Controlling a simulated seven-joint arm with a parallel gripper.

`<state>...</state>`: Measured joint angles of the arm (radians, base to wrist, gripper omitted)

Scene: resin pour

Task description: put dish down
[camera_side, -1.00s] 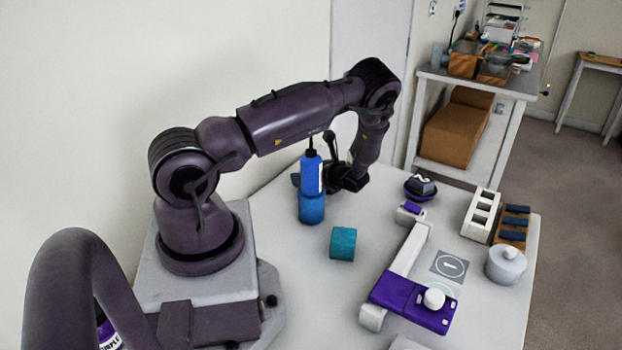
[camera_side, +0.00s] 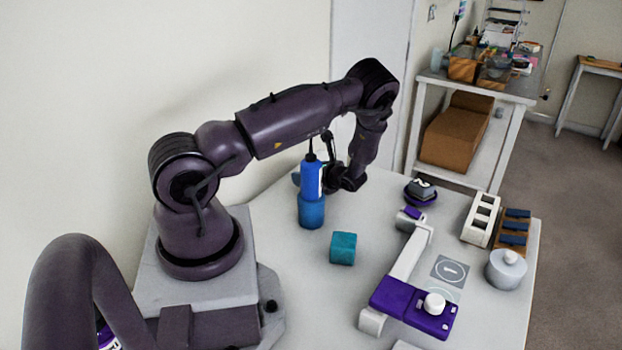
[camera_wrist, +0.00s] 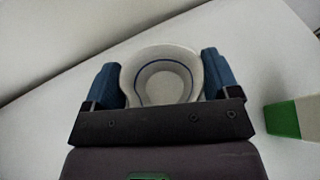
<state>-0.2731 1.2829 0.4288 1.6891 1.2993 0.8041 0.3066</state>
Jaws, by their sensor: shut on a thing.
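A white round dish (camera_wrist: 163,78) with a thin blue ring inside shows in the wrist view. It sits between the two blue fingers of my gripper (camera_wrist: 162,85), which is shut on it. Whether the dish touches the white table (camera_wrist: 262,50) cannot be told from this view. In the side view my gripper (camera_side: 345,184) is low over the back of the table, behind the blue bottle. The dish is hidden there.
A blue bottle (camera_side: 312,180) stands in a blue holder (camera_side: 311,211) near my gripper. A teal block (camera_side: 342,248) is in front.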

